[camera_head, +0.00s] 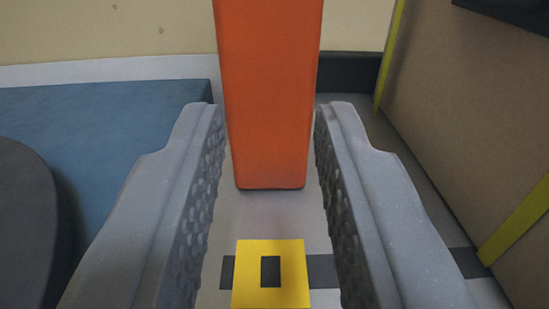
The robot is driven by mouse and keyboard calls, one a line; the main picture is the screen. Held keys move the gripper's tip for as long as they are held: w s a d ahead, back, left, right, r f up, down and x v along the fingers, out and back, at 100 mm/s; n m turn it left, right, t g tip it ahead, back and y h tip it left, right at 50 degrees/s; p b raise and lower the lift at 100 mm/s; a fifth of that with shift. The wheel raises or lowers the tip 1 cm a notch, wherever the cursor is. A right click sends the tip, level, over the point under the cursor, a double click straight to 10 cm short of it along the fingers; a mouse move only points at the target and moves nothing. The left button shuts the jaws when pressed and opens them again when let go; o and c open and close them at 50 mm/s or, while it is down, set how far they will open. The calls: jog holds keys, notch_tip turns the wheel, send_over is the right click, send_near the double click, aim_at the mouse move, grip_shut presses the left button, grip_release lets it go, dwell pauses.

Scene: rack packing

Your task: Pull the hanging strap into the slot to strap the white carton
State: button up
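My gripper (266,110) is open, with its two grey ridged fingers on either side of the picture's middle. The orange hanging strap (268,80) comes down from the top edge between the fingers, with a narrow gap on each side. Its lower end hangs free above a yellow square plate (244,285) with a small dark rectangular slot (270,271). The plate lies over a dark band on a pale grey surface. I cannot tell whether this surface is the white carton.
A brown box (460,100) with yellow edge strips stands close on the right. A blue surface (110,120) and a dark rounded object (25,220) lie on the left. A cream wall (100,30) closes the back.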

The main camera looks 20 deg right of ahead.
jog(key=p+v, duration=0.1)
jog(key=v, duration=0.8)
jog(key=shift+s, duration=0.15)
